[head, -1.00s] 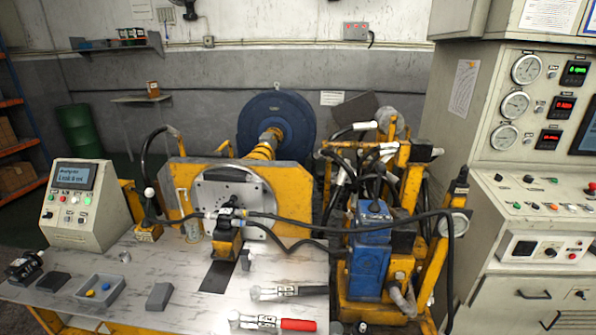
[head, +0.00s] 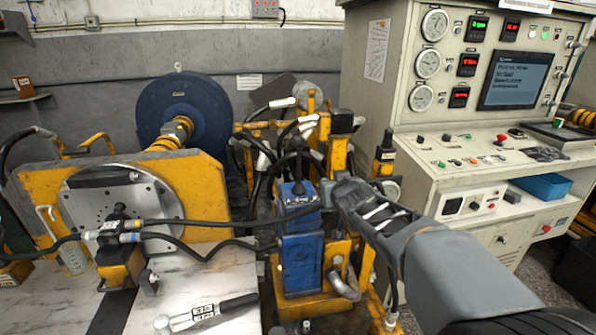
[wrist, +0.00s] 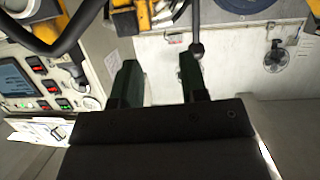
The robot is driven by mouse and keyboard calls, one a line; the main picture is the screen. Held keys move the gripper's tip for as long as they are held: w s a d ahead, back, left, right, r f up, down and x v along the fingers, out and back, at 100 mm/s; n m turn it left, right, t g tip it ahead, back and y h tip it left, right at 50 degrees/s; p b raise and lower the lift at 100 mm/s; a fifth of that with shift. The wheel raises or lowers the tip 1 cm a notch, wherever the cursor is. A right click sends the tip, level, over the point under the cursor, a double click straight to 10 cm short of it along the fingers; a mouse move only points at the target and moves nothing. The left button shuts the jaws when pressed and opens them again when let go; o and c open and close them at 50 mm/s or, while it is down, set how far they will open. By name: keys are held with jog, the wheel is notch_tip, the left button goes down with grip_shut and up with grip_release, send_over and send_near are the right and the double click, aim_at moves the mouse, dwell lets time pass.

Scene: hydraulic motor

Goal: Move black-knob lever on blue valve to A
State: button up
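The blue valve (head: 300,255) stands upright right of the motor mount in the head view. Its upper block has a small white label too small to read fully. A dark lever (head: 297,172) rises from its top, roughly upright. My gripper (head: 335,192) reaches in from the right, just right of the valve's top. In the wrist view my gripper (wrist: 158,75) is open, its two dark fingers apart with nothing gripped. A rod with a dark round knob (wrist: 196,48), apparently the lever, shows at the right finger's tip. I cannot tell whether they touch.
Black hoses (head: 215,222) run to the valve from the left. Yellow frame parts (head: 340,150) and more hoses crowd behind it. The control cabinet (head: 410,180) stands at right. A wrench-like tool (head: 215,312) lies on the table (head: 190,275) in front.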

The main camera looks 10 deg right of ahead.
aim_at(300, 156)
jog(key=w+a+n+t+y, duration=0.1)
jog(key=w, duration=0.5)
jog(key=w+a+n+t+y+b, duration=0.1)
jog(key=w+a+y, duration=0.1)
jog(key=w, duration=0.4)
jog(key=w+a+t+y+b, duration=0.1)
jog(key=w+a, duration=0.1)
jog(key=w, duration=0.5)
jog(key=shift+a+r+n+y, duration=0.15)
jog(key=shift+a+n+y, duration=0.05)
jog(key=shift+n+y, duration=0.2)
grip_shut()
